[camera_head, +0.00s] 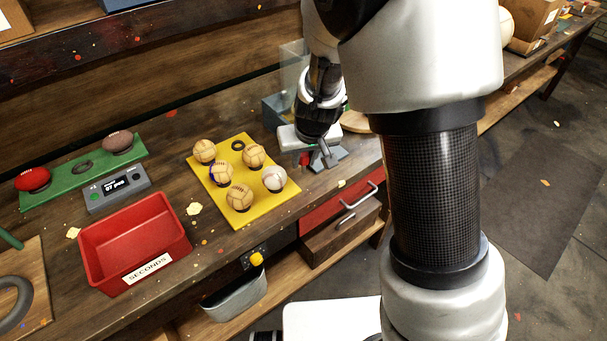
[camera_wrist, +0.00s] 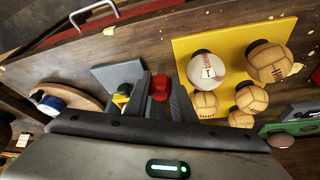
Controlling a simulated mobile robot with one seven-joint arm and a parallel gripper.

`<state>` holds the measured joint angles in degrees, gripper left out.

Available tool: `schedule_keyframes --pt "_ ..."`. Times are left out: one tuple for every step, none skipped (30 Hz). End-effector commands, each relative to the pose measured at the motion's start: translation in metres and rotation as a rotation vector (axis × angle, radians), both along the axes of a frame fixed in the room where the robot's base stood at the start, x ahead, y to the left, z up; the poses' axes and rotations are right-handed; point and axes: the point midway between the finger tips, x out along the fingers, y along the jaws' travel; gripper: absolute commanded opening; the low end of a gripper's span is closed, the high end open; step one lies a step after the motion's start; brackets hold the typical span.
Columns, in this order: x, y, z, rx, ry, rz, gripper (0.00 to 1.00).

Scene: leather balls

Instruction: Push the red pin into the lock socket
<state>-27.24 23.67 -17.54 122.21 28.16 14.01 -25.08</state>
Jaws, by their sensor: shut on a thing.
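The red pin (camera_wrist: 159,86) shows between the two fingers of my gripper (camera_wrist: 163,92) in the wrist view, and my gripper is shut on it. In the head view my gripper (camera_head: 318,152) is low over the bench's front right part, and a bit of red (camera_head: 304,158) shows beside the fingers. A grey plate (camera_wrist: 112,74) lies just left of the fingers in the wrist view; it also shows in the head view (camera_head: 336,157). A small yellow part (camera_wrist: 121,98) stands by it, partly hidden. I cannot make out the lock socket's opening or whether the pin touches it.
A yellow board (camera_head: 262,214) with several leather balls lies left of my gripper. A red tray (camera_head: 128,232) marked SECONDS, a grey display box (camera_head: 119,194) and a green board (camera_head: 63,188) with two balls are further left. A round wooden board (camera_head: 355,122) is behind my gripper.

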Motion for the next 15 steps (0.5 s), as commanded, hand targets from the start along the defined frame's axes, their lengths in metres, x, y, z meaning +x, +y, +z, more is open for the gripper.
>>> schedule_keyframes --pt "0.0 -0.001 -0.009 -0.001 0.003 -0.001 0.03" --pt "-0.001 -0.001 -0.014 -0.001 0.003 0.0 0.03" --pt "-0.001 -0.001 -0.022 0.0 0.003 -0.002 0.03" --pt "-0.001 -0.001 -0.027 -0.001 0.004 -0.001 0.03" --pt "-0.001 -0.001 -0.031 -0.001 0.004 -0.002 0.03" --pt "0.0 -0.001 -0.036 -0.001 0.003 -0.002 0.03" --pt "0.0 -0.001 -0.039 -0.001 0.002 -0.002 0.03" --pt "0.0 -0.001 -0.042 0.0 0.002 -0.001 0.03" --pt "0.0 -0.001 -0.044 0.0 0.002 0.0 0.03" --pt "0.0 -0.001 -0.044 0.0 0.002 0.0 0.03" --pt "0.0 0.0 -0.044 -0.001 0.001 0.001 0.03" --pt "0.0 0.0 -0.044 0.0 0.0 0.001 0.03" --pt "0.0 0.0 -0.043 0.0 0.0 0.001 0.03" --pt "0.0 0.0 -0.043 0.0 0.0 0.001 0.03" --pt "0.0 0.0 -0.043 0.0 0.0 0.001 0.03"
